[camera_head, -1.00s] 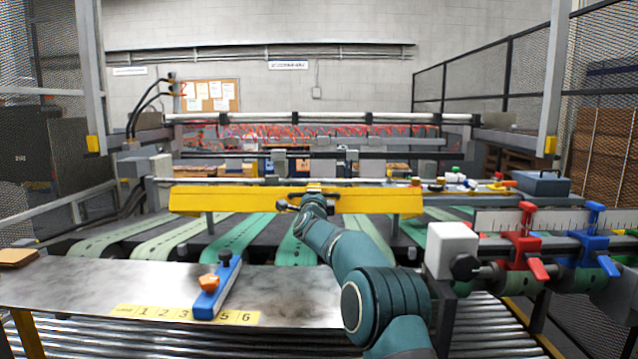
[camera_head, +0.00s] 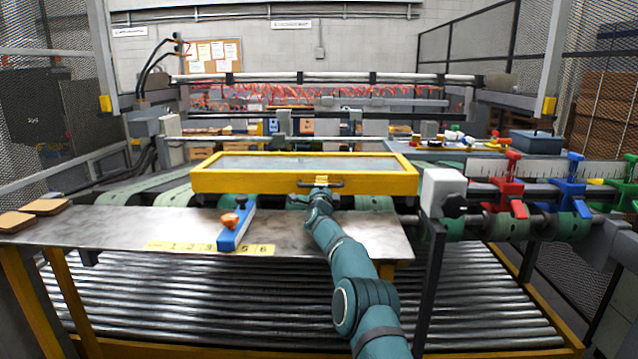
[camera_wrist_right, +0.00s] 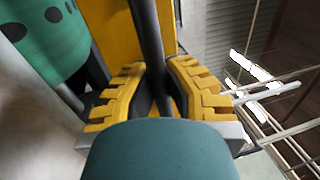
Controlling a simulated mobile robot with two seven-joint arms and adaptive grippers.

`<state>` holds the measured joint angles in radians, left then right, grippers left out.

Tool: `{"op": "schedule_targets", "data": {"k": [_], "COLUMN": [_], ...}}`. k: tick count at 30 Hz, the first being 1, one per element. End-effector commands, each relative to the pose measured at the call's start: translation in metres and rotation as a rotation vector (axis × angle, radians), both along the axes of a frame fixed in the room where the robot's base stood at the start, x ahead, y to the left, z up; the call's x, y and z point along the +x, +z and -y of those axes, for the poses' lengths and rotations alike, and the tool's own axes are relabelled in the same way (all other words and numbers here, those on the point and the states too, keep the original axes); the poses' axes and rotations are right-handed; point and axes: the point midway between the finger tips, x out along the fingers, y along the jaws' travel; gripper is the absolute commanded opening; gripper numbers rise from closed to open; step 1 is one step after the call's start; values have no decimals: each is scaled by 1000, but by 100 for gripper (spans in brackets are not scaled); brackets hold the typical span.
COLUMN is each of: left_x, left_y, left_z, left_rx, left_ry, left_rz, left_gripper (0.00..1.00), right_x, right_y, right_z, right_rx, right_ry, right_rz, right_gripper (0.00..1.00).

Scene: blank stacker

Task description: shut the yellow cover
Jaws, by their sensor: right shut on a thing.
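The yellow cover (camera_head: 262,181) is a wide yellow frame with a clear grey panel (camera_head: 290,163). It lies near level over the green belts, its front edge toward me. A dark bar handle (camera_head: 327,184) is at the right of the middle of its front edge. My right gripper (camera_head: 318,194) is at this handle. In the right wrist view, its yellow ridged fingers (camera_wrist_right: 160,88) are closed on both sides of the dark bar (camera_wrist_right: 149,45), with yellow cover behind. The cover's back edge shows, but whatever lies under it is hidden. My left gripper is not in view.
A metal plate (camera_head: 120,226) with a blue stop block (camera_head: 234,232) and orange knob lies in front, above rollers (camera_head: 250,300). A white block (camera_head: 444,191) and red and blue clamps (camera_head: 568,183) stand right of the cover. A blue box (camera_head: 536,141) is behind them.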

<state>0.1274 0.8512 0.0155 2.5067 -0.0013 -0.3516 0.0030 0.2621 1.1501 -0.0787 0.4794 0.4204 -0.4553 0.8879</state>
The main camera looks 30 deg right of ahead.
Motion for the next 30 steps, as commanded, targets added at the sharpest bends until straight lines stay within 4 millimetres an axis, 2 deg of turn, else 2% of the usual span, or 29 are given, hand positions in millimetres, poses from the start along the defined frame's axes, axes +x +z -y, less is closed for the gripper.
{"op": "schedule_targets", "data": {"k": [8, 23, 24, 25, 30], "left_x": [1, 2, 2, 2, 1], "left_y": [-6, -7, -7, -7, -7], "left_z": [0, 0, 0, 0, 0], "left_rx": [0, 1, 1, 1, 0], "left_ry": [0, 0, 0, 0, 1], "left_rz": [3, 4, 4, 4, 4], "left_gripper": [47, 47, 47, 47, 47], "right_x": [3, 4, 4, 4, 4], "right_y": [-12, -22, -22, -22, -20], "right_z": [4, 5, 5, 5, 5], "right_rx": [0, 5, 5, 5, 3], "right_ry": [1, 5, 5, 5, 4], "right_rz": [1, -11, -12, -12, -9], "right_gripper": [0, 0, 18, 28, 28]}}
